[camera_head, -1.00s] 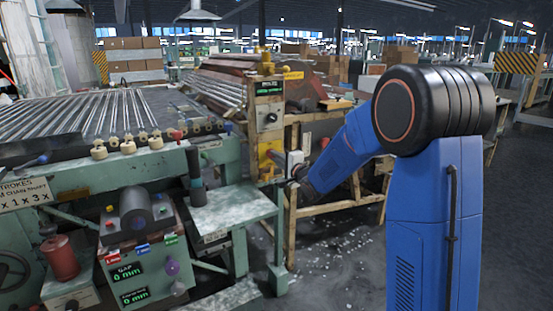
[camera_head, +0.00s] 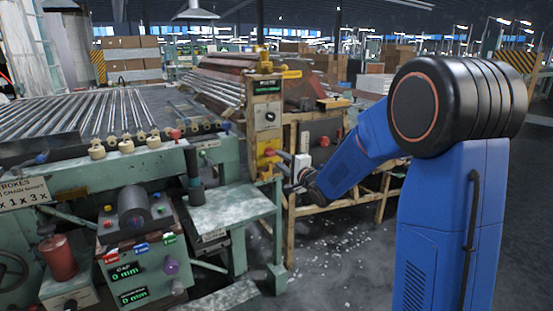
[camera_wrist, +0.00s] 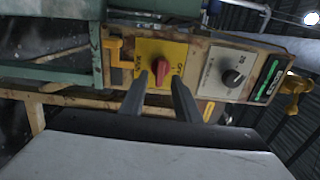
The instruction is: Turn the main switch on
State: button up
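The main switch is a red rotary knob (camera_wrist: 161,72) on a yellow plate (camera_wrist: 149,50) marked MAIN, with OFF lettering beside it. The wrist view sees the panel turned sideways, and the knob's grip runs roughly up and down there. In the head view the yellow plate (camera_head: 268,157) is low on the beige control post (camera_head: 267,103). My gripper (camera_wrist: 158,79) is open. Its two dark fingers straddle the knob in the wrist view; I cannot tell whether they touch it. In the head view my gripper (camera_head: 291,176) is just right of the plate.
Above the switch on the post are a black selector knob (camera_wrist: 232,78) and a green-lit display (camera_wrist: 267,78). A green side table (camera_head: 232,208) stands left of the post. A wooden frame (camera_head: 335,205) stands behind my arm. Open floor lies at lower right.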

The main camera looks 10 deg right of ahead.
jog(key=v, duration=1.2)
jog(key=shift+s, duration=0.4)
jog(key=shift+d, duration=0.2)
jog(key=s+d+f+n+g+h, duration=0.1)
jog(key=s+d+n+g+h, duration=0.2)
jog(key=s, duration=0.5)
jog(key=s+d+f+n+g+h, duration=0.1)
jog(key=s+d+n+g+h, duration=0.2)
jog(key=s, duration=0.5)
jog(key=s+a+f+n+g, duration=0.2)
jog(key=s+n+g, duration=0.1)
jog(key=s, duration=0.9)
jog(key=s+a+f+n+g, duration=0.2)
jog(key=s+n, duration=0.3)
jog(key=s, duration=0.6)
jog(key=shift+s+a+f+n+g, duration=0.2)
jog(key=shift+s+a+n+g, duration=0.15)
jog(key=shift+g, duration=0.35)
